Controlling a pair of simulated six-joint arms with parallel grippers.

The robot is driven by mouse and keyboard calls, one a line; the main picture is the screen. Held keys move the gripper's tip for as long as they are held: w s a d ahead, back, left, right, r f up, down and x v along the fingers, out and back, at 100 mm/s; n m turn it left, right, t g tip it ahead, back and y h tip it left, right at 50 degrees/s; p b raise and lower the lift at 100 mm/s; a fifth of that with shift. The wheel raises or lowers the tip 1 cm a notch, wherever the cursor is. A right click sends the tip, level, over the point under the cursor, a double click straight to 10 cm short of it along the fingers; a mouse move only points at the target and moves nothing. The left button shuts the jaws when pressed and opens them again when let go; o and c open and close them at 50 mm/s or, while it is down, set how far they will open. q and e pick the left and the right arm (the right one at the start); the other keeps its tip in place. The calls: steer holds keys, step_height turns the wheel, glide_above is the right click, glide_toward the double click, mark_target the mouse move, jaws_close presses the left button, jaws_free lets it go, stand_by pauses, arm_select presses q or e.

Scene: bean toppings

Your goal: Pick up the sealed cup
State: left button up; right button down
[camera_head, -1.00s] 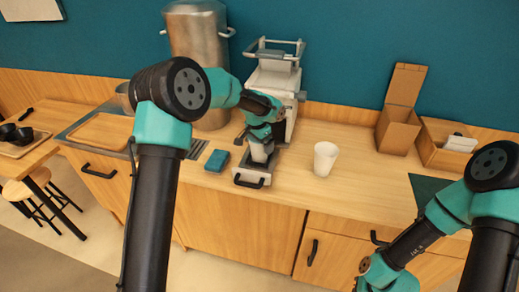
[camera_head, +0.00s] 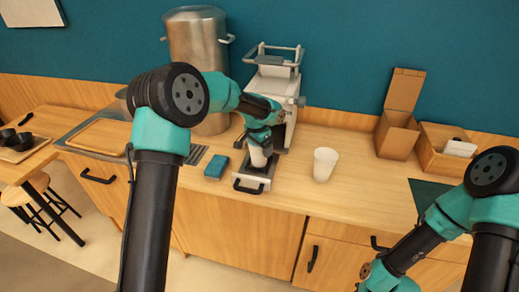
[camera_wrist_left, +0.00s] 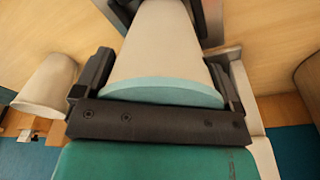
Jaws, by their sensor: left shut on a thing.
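A white cup (camera_head: 260,158) is held in my left gripper (camera_head: 259,149) at the front of the sealing machine (camera_head: 274,85), over its pulled-out tray. In the left wrist view the same cup (camera_wrist_left: 160,50) sits between the two fingers, with a flat blue-green cover or rim at its near end. My left gripper (camera_wrist_left: 160,85) is shut on its sides in that view. I cannot tell whether the cup's base touches the tray. My right arm is at the lower right, and its gripper fingers do not show.
Another white cup (camera_head: 325,164) stands on the counter to the right, and a blue sponge (camera_head: 217,166) lies to the left. A steel pot (camera_head: 198,55) stands behind. Cardboard boxes (camera_head: 397,135) are at the right back. The counter between cup and boxes is clear.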

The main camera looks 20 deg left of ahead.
arm_select(q)
step_height(320, 180, up, 9)
stand_by(0.3)
stand_by(0.5)
